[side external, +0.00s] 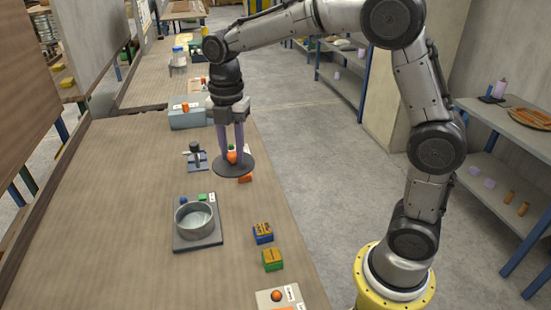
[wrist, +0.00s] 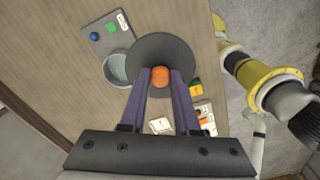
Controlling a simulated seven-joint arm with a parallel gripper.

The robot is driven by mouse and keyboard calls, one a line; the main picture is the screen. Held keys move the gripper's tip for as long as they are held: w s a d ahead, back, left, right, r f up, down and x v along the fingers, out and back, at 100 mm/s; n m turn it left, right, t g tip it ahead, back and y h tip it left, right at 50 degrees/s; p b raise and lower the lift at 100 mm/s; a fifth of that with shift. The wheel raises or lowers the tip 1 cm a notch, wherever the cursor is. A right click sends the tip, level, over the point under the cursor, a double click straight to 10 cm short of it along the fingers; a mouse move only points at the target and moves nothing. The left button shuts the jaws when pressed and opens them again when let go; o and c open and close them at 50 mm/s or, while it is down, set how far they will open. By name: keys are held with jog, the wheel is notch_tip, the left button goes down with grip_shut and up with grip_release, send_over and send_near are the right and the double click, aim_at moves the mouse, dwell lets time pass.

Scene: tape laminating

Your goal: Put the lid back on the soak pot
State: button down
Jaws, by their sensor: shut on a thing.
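The lid is a dark round disc (side external: 234,168) with an orange knob (side external: 232,157). My gripper (side external: 231,153) is shut on the knob and holds the lid above the table, near its right edge. The lid also shows in the wrist view (wrist: 158,47), with the orange knob (wrist: 160,77) between the fingers. The soak pot (side external: 196,220) is a grey open metal pot on a dark base (side external: 213,238), nearer the camera than the lid. In the wrist view the pot (wrist: 116,69) is partly hidden behind the lid.
A blue and a green block (side external: 272,260) stand right of the pot. A small dark stand (side external: 196,155) and a grey-blue box (side external: 186,113) are farther back. A pale panel with an orange button (side external: 277,297) lies at the near edge. The table left of the pot is clear.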

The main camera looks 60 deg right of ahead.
jog(key=w+a+f+n, duration=0.2)
jog(key=w+a+f, duration=0.3)
jog(key=w+a, duration=0.3)
jog(key=shift+s+a+f, duration=0.2)
jog(key=shift+s+f, duration=0.05)
jog(key=shift+f, duration=0.75)
jog(key=shift+s+a+f, duration=0.15)
jog(key=shift+s+f, duration=0.1)
jog(key=shift+f, duration=0.75)
jog(key=shift+s+a+f, duration=0.2)
jog(key=shift+s+f, duration=0.05)
jog(key=shift+f, duration=0.75)
jog(key=shift+f, duration=0.2)
jog(key=shift+c, duration=0.4)
grip_release()
notch_tip(320, 180, up, 7)
dwell(1.0)
